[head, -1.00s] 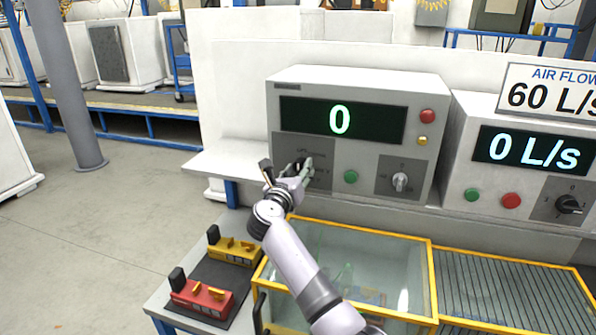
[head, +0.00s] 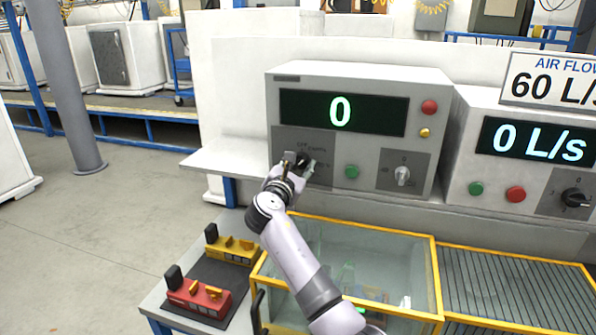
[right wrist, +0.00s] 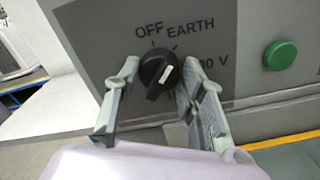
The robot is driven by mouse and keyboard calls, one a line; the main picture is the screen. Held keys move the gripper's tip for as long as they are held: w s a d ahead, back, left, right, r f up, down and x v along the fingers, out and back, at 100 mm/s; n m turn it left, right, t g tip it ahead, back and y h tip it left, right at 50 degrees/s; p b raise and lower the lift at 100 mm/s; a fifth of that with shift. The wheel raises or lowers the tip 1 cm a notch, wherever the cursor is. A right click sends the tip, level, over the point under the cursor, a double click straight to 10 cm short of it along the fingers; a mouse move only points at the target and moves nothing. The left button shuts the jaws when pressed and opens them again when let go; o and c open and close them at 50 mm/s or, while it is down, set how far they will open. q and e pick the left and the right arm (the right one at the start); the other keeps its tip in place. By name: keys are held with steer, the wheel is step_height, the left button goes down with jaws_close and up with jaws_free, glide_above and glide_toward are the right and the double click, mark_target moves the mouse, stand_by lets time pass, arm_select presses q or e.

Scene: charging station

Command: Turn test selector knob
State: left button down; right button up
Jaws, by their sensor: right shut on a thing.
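The test selector knob (right wrist: 158,73) is black with a white mark. It sits on the dark grey panel below the "OFF" and "EARTH" labels in the right wrist view. My right gripper (right wrist: 155,88) is shut on the knob, one finger on each side. In the head view the same gripper (head: 299,165) is at the lower left of the test unit (head: 349,77) and partly hides the knob. The unit's display (head: 342,112) reads 0. My left gripper is not in view.
A green button (head: 352,171) and a second knob (head: 402,176) are right of my gripper. The air flow unit (head: 525,140) stands further right. Below are a yellow-framed glass box (head: 438,270) and red (head: 199,297) and yellow (head: 234,250) clamp-like devices.

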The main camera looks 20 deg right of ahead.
steer(key=m+b, duration=0.1)
steer(key=m, duration=0.1)
steer(key=m+b, duration=0.1)
steer(key=m, duration=0.1)
steer(key=m+b, duration=0.1)
steer(key=shift+f+m+b, duration=0.25)
steer(key=shift+m+b, duration=0.15)
steer(key=m+b, duration=0.4)
steer(key=m, duration=0.1)
steer(key=m+b, duration=0.5)
steer(key=m, duration=0.1)
steer(key=shift+m, duration=0.3)
steer(key=shift+m+b, duration=1.25)
steer(key=shift+m, duration=1.05)
steer(key=shift+r, duration=0.1)
steer(key=o, duration=1.1)
steer(key=shift+o, duration=0.2)
